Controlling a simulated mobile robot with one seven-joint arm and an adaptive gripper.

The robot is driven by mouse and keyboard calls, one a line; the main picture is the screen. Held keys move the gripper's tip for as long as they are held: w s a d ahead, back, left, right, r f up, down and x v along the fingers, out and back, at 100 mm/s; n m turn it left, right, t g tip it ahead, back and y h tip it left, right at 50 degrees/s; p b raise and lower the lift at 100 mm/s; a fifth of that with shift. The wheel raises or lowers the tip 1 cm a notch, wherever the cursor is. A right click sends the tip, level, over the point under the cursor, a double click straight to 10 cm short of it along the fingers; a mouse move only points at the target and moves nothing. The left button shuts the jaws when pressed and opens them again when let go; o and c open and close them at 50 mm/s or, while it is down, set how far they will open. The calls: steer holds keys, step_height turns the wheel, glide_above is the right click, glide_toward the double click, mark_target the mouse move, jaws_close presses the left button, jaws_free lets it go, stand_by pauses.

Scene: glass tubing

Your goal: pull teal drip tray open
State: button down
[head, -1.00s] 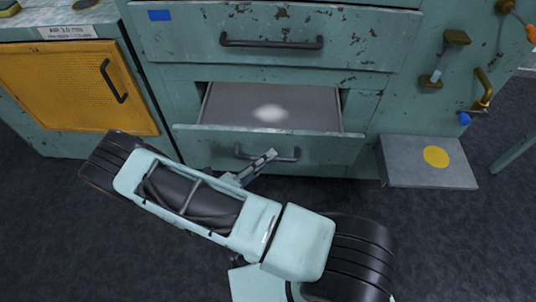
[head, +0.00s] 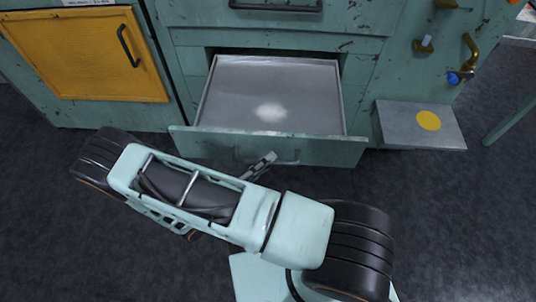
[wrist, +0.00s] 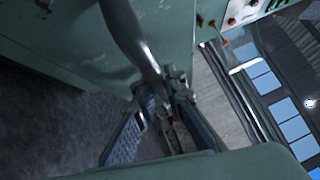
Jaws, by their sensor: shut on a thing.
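The teal drip tray (head: 190,147) is a low drawer in the teal cabinet, standing well out with its grey metal inside (head: 270,88) showing. A whitish patch lies on its floor. Its dark bar handle (head: 290,158) is on the front panel, partly hidden by my gripper. My gripper (head: 262,162) is at the middle of the handle. In the wrist view my gripper (wrist: 160,92) is shut on the dark curved handle (wrist: 132,38), which runs between the fingers. The exact finger contact is partly hidden.
A closed drawer with a dark handle (head: 275,6) is above. A yellow mesh door (head: 85,55) is at left. A grey shelf plate with a yellow dot (head: 395,125) juts out at right, near valves (head: 468,50). Dark floor lies in front.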

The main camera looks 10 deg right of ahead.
steer(key=shift+s+a, duration=0.2)
steer(key=shift+s, duration=0.3)
steer(key=shift+s+a, duration=0.2)
steer(key=shift+s, duration=0.3)
steer(key=c, duration=2)
jaws_free()
steer(key=shift+o, duration=0.2)
steer(key=v, duration=1.2)
